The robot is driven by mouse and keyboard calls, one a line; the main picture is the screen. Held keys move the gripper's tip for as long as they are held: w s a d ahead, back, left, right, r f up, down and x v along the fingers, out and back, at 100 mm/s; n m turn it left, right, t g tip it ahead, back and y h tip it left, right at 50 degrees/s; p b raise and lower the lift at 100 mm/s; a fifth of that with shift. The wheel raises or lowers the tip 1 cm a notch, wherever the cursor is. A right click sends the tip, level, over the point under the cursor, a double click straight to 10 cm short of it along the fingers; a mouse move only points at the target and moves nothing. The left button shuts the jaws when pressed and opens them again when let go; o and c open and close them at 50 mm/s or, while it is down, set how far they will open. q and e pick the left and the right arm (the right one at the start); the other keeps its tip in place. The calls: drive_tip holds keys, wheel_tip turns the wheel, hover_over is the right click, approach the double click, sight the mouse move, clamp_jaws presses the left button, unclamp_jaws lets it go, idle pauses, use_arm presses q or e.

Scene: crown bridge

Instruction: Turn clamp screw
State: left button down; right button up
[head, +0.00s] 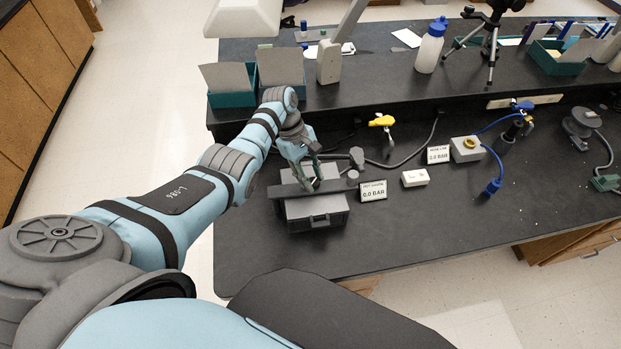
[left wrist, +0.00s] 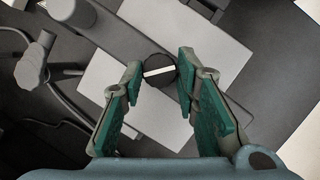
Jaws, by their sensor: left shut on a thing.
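The clamp screw is a round black knob with a white stripe (left wrist: 159,71), seen from above in the left wrist view. My left gripper (left wrist: 160,78) has one green-padded finger on each side of it and is shut on it. In the head view the gripper (head: 311,177) reaches down over a dark bar (head: 340,185) that crosses a grey box (head: 318,212) with a front handle. The fingers hide the knob there. My right gripper is in neither view.
A 0.0 BAR sign (head: 373,191) and a small white box (head: 415,178) stand to the right. A grey valve with a hose (head: 357,158) is close behind the bar. Teal bins (head: 232,98) stand on the raised shelf. The front right bench is clear.

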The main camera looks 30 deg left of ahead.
use_arm(q)
drive_tip(key=m+g+y+b, duration=0.1)
drive_tip(key=m+b, duration=0.3)
drive_tip(key=b, duration=0.1)
drive_tip(key=m+g+y+b, duration=0.1)
drive_tip(key=m+b, duration=0.3)
drive_tip(key=b, duration=0.2)
drive_tip(key=m+g+y+b, duration=0.1)
drive_tip(key=m+b, duration=0.2)
drive_tip(key=b, duration=0.2)
drive_tip(key=shift+w+d+f+m, duration=0.3)
drive_tip(key=shift+f+m, duration=0.05)
drive_tip(key=shift+m, duration=0.05)
drive_tip(key=shift+r+m+b, duration=0.25)
drive_tip(key=shift+m+b, duration=0.35)
drive_tip(key=shift+b, duration=0.45)
drive_tip(key=c, duration=1.2)
unclamp_jaws()
drive_tip(key=shift+c, duration=0.2)
drive_tip(key=shift+r, duration=0.1)
